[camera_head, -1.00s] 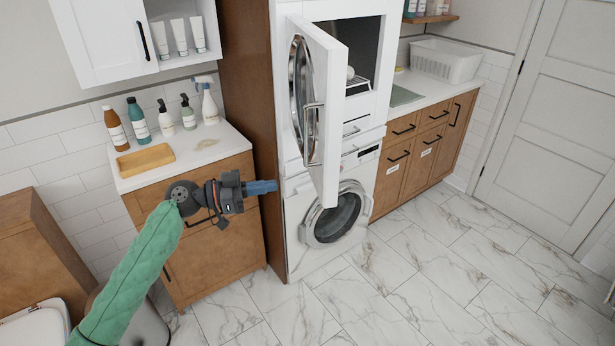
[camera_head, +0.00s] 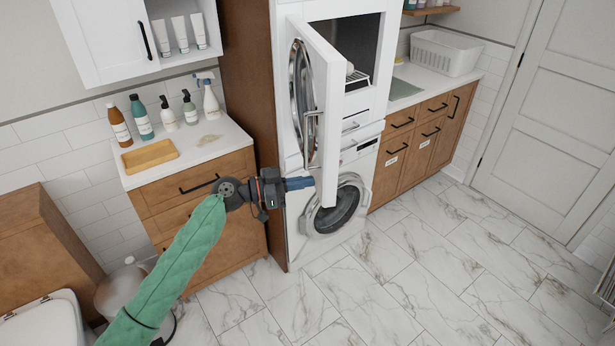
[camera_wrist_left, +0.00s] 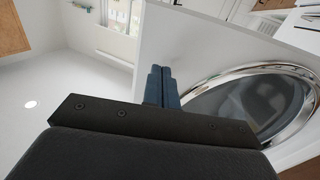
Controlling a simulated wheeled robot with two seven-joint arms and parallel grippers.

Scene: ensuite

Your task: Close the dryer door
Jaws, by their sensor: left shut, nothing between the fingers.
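The white dryer door (camera_head: 330,120) stands wide open, swung out from the dryer (camera_head: 357,60) in the upper part of the stack. Its round chrome-rimmed window faces left, and a handle (camera_head: 311,138) sits on its outer edge side. My left gripper (camera_head: 312,183) is shut and empty, its blue fingertips close to the lower part of the door. In the left wrist view the shut fingers (camera_wrist_left: 162,75) point at the white door panel (camera_wrist_left: 185,50), beside the chrome window ring (camera_wrist_left: 250,105). I cannot tell whether they touch. My right gripper is not in view.
The washer (camera_head: 335,208) stands below the dryer. At left, a wooden cabinet (camera_head: 205,215) carries several bottles and a yellow tray (camera_head: 149,157). A counter with a white basket (camera_head: 443,57) is at right. The marble floor (camera_head: 440,260) in front is clear.

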